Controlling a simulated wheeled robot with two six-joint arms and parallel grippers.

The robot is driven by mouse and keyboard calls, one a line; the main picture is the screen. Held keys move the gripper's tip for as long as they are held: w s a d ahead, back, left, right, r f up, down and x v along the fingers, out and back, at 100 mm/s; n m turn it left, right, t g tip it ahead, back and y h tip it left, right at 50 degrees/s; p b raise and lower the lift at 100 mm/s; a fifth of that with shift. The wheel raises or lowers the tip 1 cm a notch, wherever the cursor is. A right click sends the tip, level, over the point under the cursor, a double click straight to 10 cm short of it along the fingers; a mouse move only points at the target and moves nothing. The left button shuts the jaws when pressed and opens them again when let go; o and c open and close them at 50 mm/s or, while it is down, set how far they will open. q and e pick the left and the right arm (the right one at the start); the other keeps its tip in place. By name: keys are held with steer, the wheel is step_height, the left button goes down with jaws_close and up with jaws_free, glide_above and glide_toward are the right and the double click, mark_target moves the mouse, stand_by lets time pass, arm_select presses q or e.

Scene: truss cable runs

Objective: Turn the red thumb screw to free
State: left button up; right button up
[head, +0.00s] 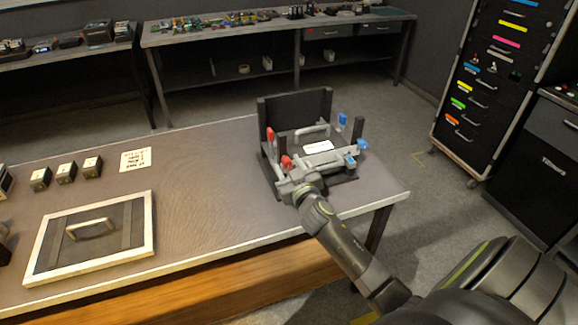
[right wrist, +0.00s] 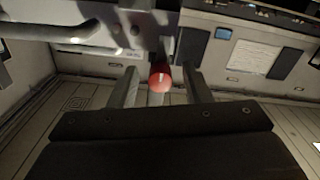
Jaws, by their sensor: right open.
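The red thumb screw (head: 287,161) is at the left front of a dark fixture (head: 347,188) on the right end of the table. In the right wrist view it is a round red knob (right wrist: 160,77) with a pale mark on its face. My right gripper (head: 290,178) is close in front of it. In the wrist view its two fingers (right wrist: 160,90) are spread, with the knob between them and a gap seen on each side. I cannot tell how deep the fingers reach past it. My left gripper is not in view.
A red-topped post (head: 270,135) stands left on the fixture, a blue-topped one (head: 342,120) right, with a blue knob (head: 350,161) below. An upright dark plate (head: 278,108) closes the back. A framed panel with a handle (head: 91,229) lies left. The table middle is clear.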

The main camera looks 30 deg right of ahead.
jaws_close()
steer(key=shift+n, duration=0.4)
steer(key=n, duration=0.3)
steer(key=shift+n, duration=0.4)
steer(key=n+p, duration=0.1)
steer(key=n, duration=0.3)
steer(key=shift+d+r+n, duration=0.1)
steer(key=shift+n, duration=0.2)
steer(key=n+p, duration=0.1)
steer(key=n, duration=0.3)
steer(key=n+p, duration=0.1)
steer(key=n, duration=0.3)
steer(key=shift+n, duration=0.3)
